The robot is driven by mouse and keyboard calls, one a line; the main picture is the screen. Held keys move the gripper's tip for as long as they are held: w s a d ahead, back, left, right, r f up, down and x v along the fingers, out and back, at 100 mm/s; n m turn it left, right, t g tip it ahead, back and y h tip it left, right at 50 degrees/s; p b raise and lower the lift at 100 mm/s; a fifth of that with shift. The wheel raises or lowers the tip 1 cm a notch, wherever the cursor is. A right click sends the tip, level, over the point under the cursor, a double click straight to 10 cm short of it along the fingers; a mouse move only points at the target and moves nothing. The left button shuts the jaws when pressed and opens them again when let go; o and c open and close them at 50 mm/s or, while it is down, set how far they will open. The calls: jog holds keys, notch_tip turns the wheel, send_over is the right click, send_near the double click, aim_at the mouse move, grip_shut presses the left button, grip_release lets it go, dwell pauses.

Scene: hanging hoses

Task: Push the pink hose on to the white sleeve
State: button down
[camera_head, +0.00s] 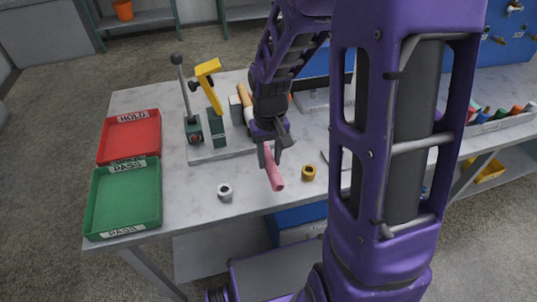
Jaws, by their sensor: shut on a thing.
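My gripper (271,157) is shut on the pink hose (274,175), near its upper part. The hose tilts, with its lower end pointing down and toward the front edge of the workbench. That end looks to be above the bench, but its height is hard to tell. A short white-grey ring (224,191) stands on the bench to the left of the hose, apart from it. A pale piece (248,114) shows beside a tan part at the fixture behind my gripper, partly hidden. I cannot tell which of these is the white sleeve.
A grey fixture plate (208,154) carries a black-knobbed lever (184,88) and a yellow-handled clamp (208,72). A red tray (129,137) and a green tray (125,200) lie at left. A yellow ring (308,173) stands right of the hose. My arm hides the bench's middle right.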

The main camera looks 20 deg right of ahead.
jog(key=shift+w, duration=3)
jog(key=shift+w+r+p, duration=0.15)
jog(key=shift+w+p, duration=0.3)
jog(key=shift+w, duration=1.4)
dwell(1.2)
jog(key=shift+c, duration=2.3)
grip_release()
notch_tip(320, 180, up, 17)
jog(key=shift+r, duration=0.15)
jog(key=shift+s, duration=0.1)
